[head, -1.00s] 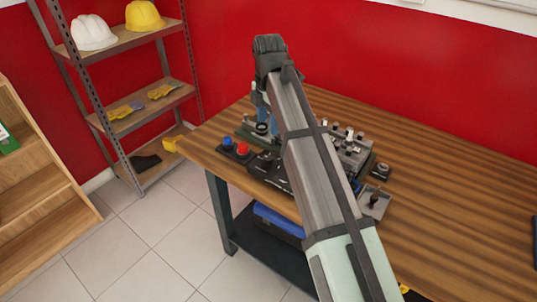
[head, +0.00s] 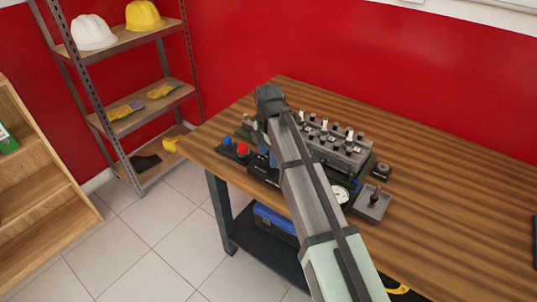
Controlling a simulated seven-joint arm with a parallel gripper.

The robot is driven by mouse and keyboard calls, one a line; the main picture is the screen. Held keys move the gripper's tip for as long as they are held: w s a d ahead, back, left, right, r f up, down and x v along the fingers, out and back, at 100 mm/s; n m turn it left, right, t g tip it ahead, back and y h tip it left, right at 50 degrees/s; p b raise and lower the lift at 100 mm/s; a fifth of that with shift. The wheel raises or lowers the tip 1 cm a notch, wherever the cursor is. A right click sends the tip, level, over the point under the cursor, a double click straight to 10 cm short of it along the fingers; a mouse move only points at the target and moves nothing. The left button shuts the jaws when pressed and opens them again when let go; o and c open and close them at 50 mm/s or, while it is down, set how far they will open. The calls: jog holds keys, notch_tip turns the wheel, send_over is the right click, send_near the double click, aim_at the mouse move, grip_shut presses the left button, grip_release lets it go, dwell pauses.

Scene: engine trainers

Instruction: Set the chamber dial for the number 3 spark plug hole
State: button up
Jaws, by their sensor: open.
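The engine block (head: 340,150) is grey, with several upright pieces along its top, and sits on the wooden table. The spark plug hole numbers are too small to read. My gripper (head: 267,156) points down left of the block, over a dark panel (head: 260,171). Parts of its bluish fingers show beside my arm; it is open, and I see nothing held. My arm hides much of the panel and the block's left part. A round white gauge (head: 341,194) shows right of my arm. I cannot make out which part is the chamber dial.
A blue knob (head: 227,141) and a red knob (head: 242,149) stand at the left. A small black-knobbed unit (head: 382,171) and a grey tray (head: 373,205) with a dark piece lie at the right. The right of the table (head: 460,200) is mostly clear.

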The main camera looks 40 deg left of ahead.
jog(key=shift+f, duration=0.25)
jog(key=shift+c, duration=0.3)
jog(key=c, duration=1)
jog(key=shift+o, duration=0.2)
